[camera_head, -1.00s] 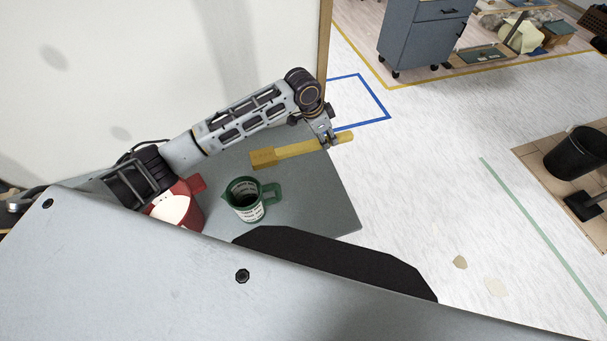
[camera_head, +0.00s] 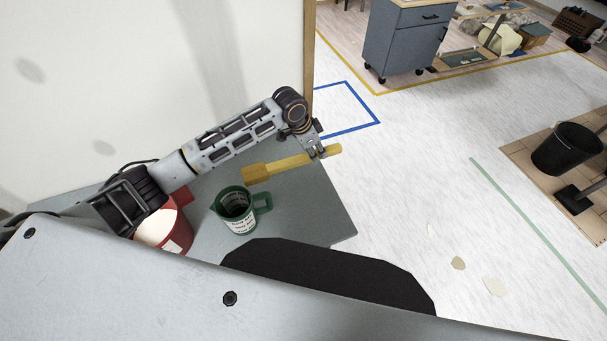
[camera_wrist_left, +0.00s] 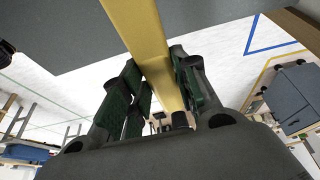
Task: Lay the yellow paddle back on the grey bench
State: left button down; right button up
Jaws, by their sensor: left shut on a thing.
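The yellow paddle (camera_head: 273,170) is in my left gripper (camera_head: 317,153), which is shut on its handle near the right end. In the head view its broad end points left over the grey bench (camera_head: 312,205), and its handle end reaches past the bench's right edge. I cannot tell how high it is above the bench. In the left wrist view the paddle (camera_wrist_left: 140,40) runs between the green-padded fingers (camera_wrist_left: 158,95), and the bench (camera_wrist_left: 65,30) shows as a grey surface at the top. My right gripper is not in view.
A green measuring jug (camera_head: 237,212) with a dark inside stands on the bench, in front of the paddle. A red container (camera_head: 172,228) with white contents stands left of it, partly hidden by my arm. A white wall (camera_head: 150,70) rises behind. The bench's right part is bare.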

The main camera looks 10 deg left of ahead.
aim_at(307, 156)
pick_arm(q)
jog(key=shift+f, duration=2.85)
jog(key=shift+f, duration=1.9)
jog(key=c, duration=1.1)
grip_release()
jog(key=shift+r, duration=0.1)
jog(key=shift+v, duration=5.95)
jog(key=shift+s, duration=0.2)
